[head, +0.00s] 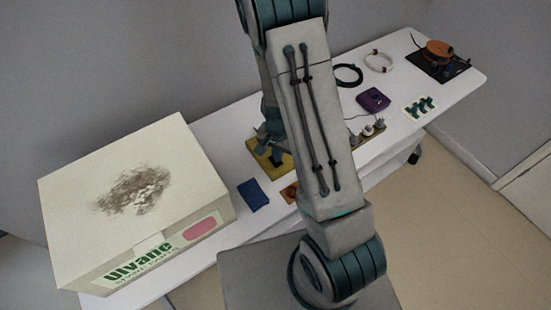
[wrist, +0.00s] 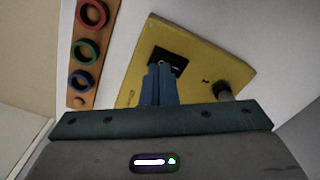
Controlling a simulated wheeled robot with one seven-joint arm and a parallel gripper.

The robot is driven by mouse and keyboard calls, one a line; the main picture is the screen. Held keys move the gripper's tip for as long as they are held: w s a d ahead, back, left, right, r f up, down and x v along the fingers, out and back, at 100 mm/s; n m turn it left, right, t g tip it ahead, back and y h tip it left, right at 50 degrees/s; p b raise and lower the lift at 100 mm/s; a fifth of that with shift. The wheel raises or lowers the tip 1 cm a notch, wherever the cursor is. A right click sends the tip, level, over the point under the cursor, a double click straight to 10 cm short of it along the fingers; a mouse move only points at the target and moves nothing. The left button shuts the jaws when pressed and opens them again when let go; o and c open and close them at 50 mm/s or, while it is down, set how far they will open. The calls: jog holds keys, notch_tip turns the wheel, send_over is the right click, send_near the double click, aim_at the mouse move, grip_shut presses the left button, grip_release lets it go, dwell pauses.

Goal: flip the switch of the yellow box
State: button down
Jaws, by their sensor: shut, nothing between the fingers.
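The yellow box (wrist: 215,75) lies on the white table and fills the middle of the wrist view. On its face is a black switch plate (wrist: 181,61), partly covered by my fingers. A dark round knob (wrist: 222,90) stands at its right side. My gripper (wrist: 160,70) is shut and empty, with its fingertips at the near edge of the switch plate; I cannot tell whether they touch it. In the head view, the yellow box (head: 257,156) is largely hidden behind my arm and gripper (head: 276,158). The position of the switch lever is not clear.
An orange strip (wrist: 84,60) with red, green and blue rings lies left of the box. A large Ulvane carton (head: 75,200) and a blue block (head: 253,194) stand left. A purple device (head: 373,99), cables and a black mat (head: 455,73) lie right.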

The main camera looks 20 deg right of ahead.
jog(key=shift+f+b, duration=0.75)
jog(key=shift+f, duration=0.15)
jog(key=shift+r, duration=0.1)
dwell(0.3)
jog(key=shift+r+p, duration=2.85)
jog(key=shift+r, duration=0.65)
jog(key=s+a+r+n+t+y, duration=0.1)
jog(key=s+r+n, duration=0.1)
jog(key=r, duration=0.7)
jog(key=s+a+r+n+t, duration=0.1)
jog(key=s+r+n, duration=0.1)
jog(key=r, duration=0.6)
jog(key=s+d+r+n+t+h+b, duration=0.1)
jog(key=s+r+n, duration=0.3)
jog(key=s+r, duration=0.6)
jog(key=shift+s+d+t, duration=0.2)
jog(key=shift+d+t, duration=0.2)
jog(key=shift+d, duration=0.05)
